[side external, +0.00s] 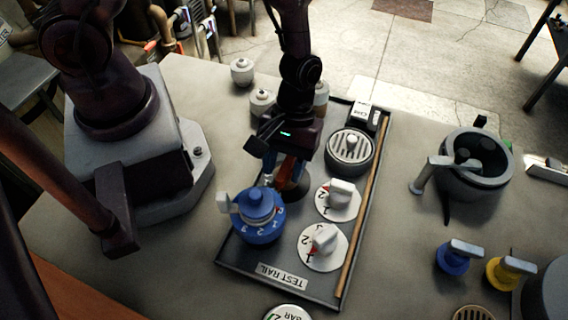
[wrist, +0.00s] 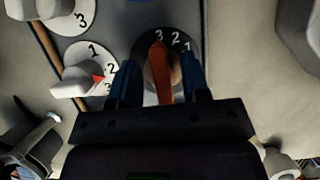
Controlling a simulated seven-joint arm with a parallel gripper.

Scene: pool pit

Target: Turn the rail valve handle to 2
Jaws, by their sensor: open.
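An orange handle (wrist: 161,72) stands on a dark round dial marked 3, 2, 1 in the wrist view. Its far end points near the 3. My gripper (wrist: 160,82) is open, with its blue fingers on either side of the handle; whether they touch it I cannot tell. In the side view my gripper (side external: 281,170) is low over the orange handle (side external: 288,174), hiding most of it and its dial. The handle stands on the dark board labelled TEST RAIL (side external: 232,250).
Two white dials with grey-white knobs (side external: 340,195) (side external: 322,240) stand close right of the handle. A blue numbered valve (side external: 258,218) is in front, and a round grated fitting (side external: 350,150) behind. A grey pot (side external: 475,165) stands at right. Bare table lies between board and pot.

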